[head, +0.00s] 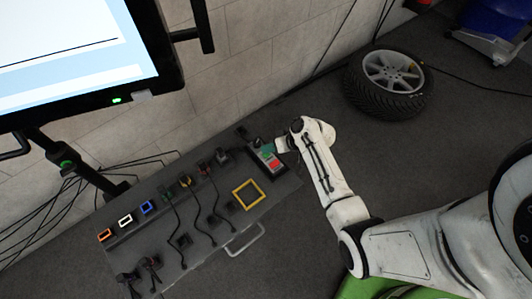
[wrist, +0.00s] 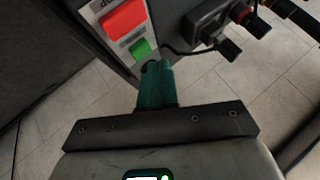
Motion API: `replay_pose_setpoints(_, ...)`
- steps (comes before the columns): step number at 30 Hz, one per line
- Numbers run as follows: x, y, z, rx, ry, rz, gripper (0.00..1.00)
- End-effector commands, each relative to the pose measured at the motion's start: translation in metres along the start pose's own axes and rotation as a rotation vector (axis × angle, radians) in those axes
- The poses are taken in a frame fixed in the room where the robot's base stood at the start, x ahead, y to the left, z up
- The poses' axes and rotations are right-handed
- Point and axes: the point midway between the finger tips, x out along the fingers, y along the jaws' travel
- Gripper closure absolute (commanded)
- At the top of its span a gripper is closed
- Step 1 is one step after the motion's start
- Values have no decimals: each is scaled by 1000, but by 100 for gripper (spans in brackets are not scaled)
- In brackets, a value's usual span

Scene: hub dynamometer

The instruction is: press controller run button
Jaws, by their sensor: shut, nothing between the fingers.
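The controller (head: 262,163) is a small box at the right end of the grey panel, with a green button and a red button. In the wrist view the red button (wrist: 124,19) is at the top and the smaller green button (wrist: 141,47) is just below it on a pale plate. My gripper (wrist: 154,66) has teal fingers, shut and empty, with the tips just below the green button in the picture. I cannot tell whether they touch the box. In the head view my gripper (head: 280,147) is beside the controller, its tips hard to make out.
The grey panel (head: 215,250) carries a yellow square frame (head: 248,194), several plugs with cables and small coloured sockets. Dark connectors (wrist: 215,25) stand right of the controller in the wrist view. A monitor (head: 75,50) hangs at upper left. A tyre (head: 385,85) lies on the floor behind.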

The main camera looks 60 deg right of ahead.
Motion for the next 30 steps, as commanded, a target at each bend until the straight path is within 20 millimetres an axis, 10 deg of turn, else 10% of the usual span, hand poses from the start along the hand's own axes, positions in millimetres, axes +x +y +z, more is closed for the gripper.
replay_pose_setpoints(30,-35,-25,-25,0,0,0,100)
